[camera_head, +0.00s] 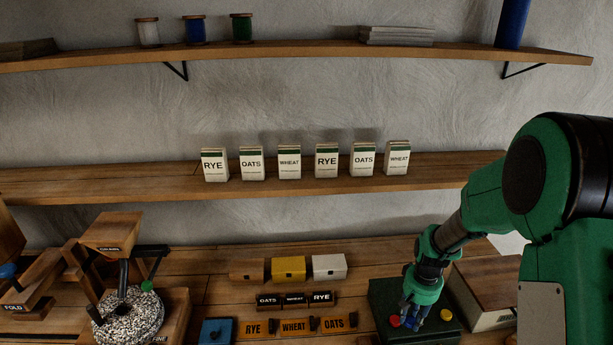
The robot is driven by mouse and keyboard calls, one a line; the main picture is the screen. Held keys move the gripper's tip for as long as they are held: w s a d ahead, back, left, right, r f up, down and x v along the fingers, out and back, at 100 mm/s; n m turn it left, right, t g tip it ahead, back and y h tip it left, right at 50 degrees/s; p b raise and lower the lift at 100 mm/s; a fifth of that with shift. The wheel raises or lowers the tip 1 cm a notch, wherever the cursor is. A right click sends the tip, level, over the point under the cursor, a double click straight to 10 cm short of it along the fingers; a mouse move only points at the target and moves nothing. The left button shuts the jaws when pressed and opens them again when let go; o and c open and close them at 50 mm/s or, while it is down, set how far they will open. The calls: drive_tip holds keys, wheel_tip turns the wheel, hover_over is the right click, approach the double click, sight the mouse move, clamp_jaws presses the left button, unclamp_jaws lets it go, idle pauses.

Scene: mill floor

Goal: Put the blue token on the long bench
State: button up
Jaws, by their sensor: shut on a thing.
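My green gripper (409,318) points down over a dark green tray (383,293) at the lower right. It is shut on the blue token, of which only a little blue shows between the fingers. A red token (395,321) lies just left of the fingertips, and a yellow token (446,314) lies to their right. The fingers hide most of the blue token, and I cannot tell whether it still touches the tray. The long wooden bench (215,266) runs along the lower part of the view, under the tray.
A mill with a grain-speckled stone (128,318) stands at left. Orange, yellow and white blocks (289,268), dark labels (295,299) and orange labels (294,327) line the middle. A blue block (216,331) sits nearby. A wooden box (485,290) stands right of the tray. Shelves hang above.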

drive_tip(key=w+a+n+b, duration=0.1)
drive_tip(key=w+a+b, duration=0.2)
drive_tip(key=w, duration=0.3)
drive_tip(key=w+a+n+b, duration=0.1)
drive_tip(key=w+a+b, duration=0.2)
drive_tip(key=w+a, duration=0.2)
drive_tip(key=shift+w+a+r, duration=0.25)
drive_tip(key=shift+w+a, duration=0.1)
drive_tip(key=shift+w, duration=0.75)
drive_tip(key=shift+f, duration=0.1)
drive_tip(key=w+a+f, duration=0.3)
drive_tip(key=a+f, duration=0.3)
drive_tip(key=a, duration=0.1)
drive_tip(key=shift+w+f, duration=0.15)
drive_tip(key=shift+f, duration=0.1)
drive_tip(key=shift+a, duration=0.1)
